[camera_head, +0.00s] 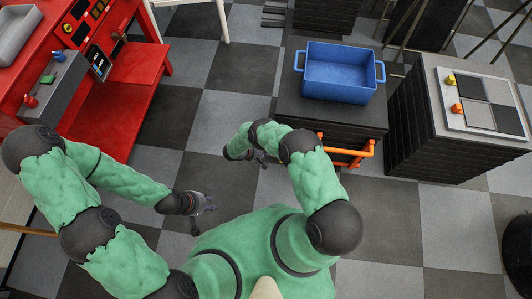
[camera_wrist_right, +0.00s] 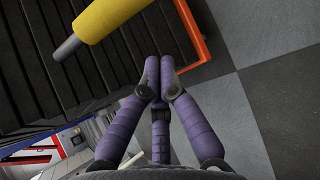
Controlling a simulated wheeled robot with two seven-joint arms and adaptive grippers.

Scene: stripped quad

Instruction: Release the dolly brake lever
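A yellow cylindrical grip on a grey rod (camera_wrist_right: 108,16) shows at the top left of the right wrist view, beside dark ribbed slats. I cannot tell for sure whether it is the brake lever. An orange bar (camera_wrist_right: 190,30) runs just right of my right gripper (camera_wrist_right: 159,66). Its purple fingertips are together with nothing seen between them, apart from the yellow grip. In the head view an orange handle (camera_head: 354,153) is on the front of a dark block. My left gripper (camera_head: 204,204) hangs over the floor, too small to read.
A blue bin (camera_head: 340,75) stands on the dark block. A dark slatted cabinet (camera_head: 430,125) with a grey panel and small knobs is at right. A red console (camera_head: 120,85) stands at left. The checkered floor (camera_head: 215,115) between is clear.

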